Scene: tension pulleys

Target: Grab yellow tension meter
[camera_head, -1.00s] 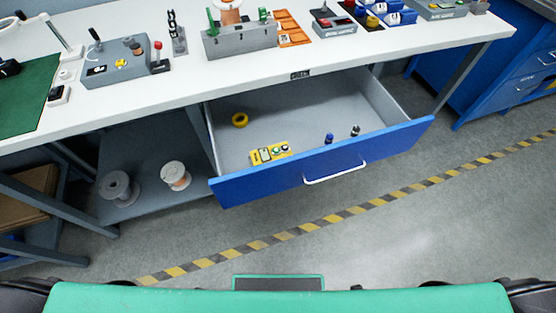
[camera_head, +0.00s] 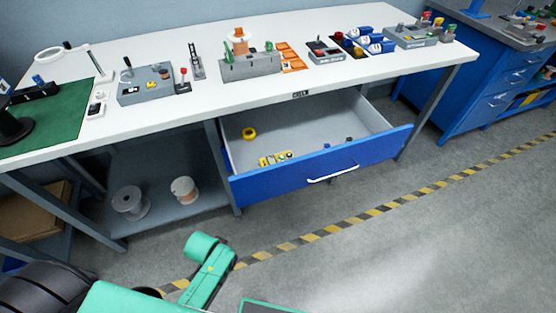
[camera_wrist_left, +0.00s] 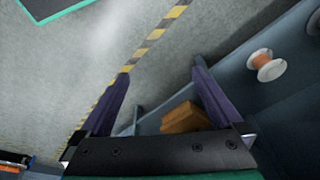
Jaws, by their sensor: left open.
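A yellow tension meter (camera_head: 275,158), with small dials or buttons on its face, lies near the front left of the open blue drawer (camera_head: 320,166). It is small in the head view, and the wrist view does not show it. My left gripper (camera_wrist_left: 160,88) is open and empty in the left wrist view, its two dark fingers spread apart over floor and shelf. In the head view my green arm link is at the lower left, below and in front of the drawer, but the fingers are not visible there. My right gripper is not in view.
A yellow ring (camera_head: 249,133) and small dark items (camera_head: 349,139) share the drawer. The white workbench (camera_head: 150,116) above holds several devices. Two spools (camera_head: 184,189) stand on the lower shelf left of the drawer. The floor in front is free.

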